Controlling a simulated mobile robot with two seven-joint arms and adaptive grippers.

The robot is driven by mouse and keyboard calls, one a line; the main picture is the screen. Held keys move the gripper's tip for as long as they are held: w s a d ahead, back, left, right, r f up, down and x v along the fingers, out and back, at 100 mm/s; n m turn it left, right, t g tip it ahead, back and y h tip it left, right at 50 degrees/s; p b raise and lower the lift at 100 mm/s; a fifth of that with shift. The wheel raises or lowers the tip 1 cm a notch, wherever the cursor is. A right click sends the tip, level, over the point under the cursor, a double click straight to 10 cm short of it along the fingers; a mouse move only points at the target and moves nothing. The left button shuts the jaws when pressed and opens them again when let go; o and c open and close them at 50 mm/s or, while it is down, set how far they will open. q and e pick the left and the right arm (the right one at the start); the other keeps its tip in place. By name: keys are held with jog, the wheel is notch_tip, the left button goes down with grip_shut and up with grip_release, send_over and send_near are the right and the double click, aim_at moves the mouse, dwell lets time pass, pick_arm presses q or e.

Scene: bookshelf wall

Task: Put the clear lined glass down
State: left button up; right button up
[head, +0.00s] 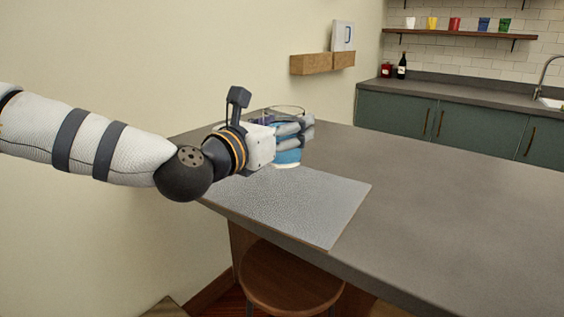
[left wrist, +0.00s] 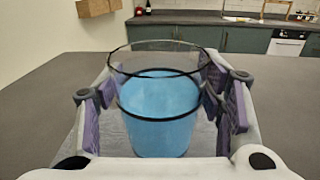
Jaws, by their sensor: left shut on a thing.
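The clear lined glass (head: 287,157) has dark rings at its rim and middle and holds something blue. In the left wrist view the glass (left wrist: 158,115) stands upright between the purple-padded fingers. My left gripper (head: 303,129) is shut on it, with fingers on both sides. The fingers hide part of the glass in the head view. The glass is over the far part of a grey textured mat (head: 290,205) on the counter; I cannot tell whether its base touches. My right gripper is not in view.
The grey counter (head: 450,210) is clear to the right of the mat. A wooden stool (head: 290,278) stands below the front edge. Wooden wall boxes (head: 310,64) hang behind. A far shelf (head: 460,34) holds several coloured cups, above a dark bottle (head: 402,66).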

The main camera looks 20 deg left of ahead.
pick_arm(q)
jog(key=w+f, duration=0.1)
jog(key=f, duration=0.1)
jog(key=w+a+f, duration=0.1)
jog(key=w+f, duration=0.1)
jog(key=shift+f+b, duration=0.2)
jog(key=shift+b, duration=0.15)
jog(key=f, duration=0.3)
jog(key=shift+w+f, duration=0.2)
jog(key=shift+w, duration=0.15)
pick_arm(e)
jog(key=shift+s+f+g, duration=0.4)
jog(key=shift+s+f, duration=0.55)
pick_arm(q)
jog(key=shift+f, duration=0.15)
jog(key=o, duration=1.1)
jog(key=shift+f+b, duration=0.2)
jog(key=shift+b, duration=0.1)
jog(key=o, duration=0.5)
jog(key=shift+s+r, duration=0.1)
jog(key=shift+c, duration=0.2)
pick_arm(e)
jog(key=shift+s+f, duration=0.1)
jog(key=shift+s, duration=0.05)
pick_arm(q)
jog(key=shift+r, duration=0.15)
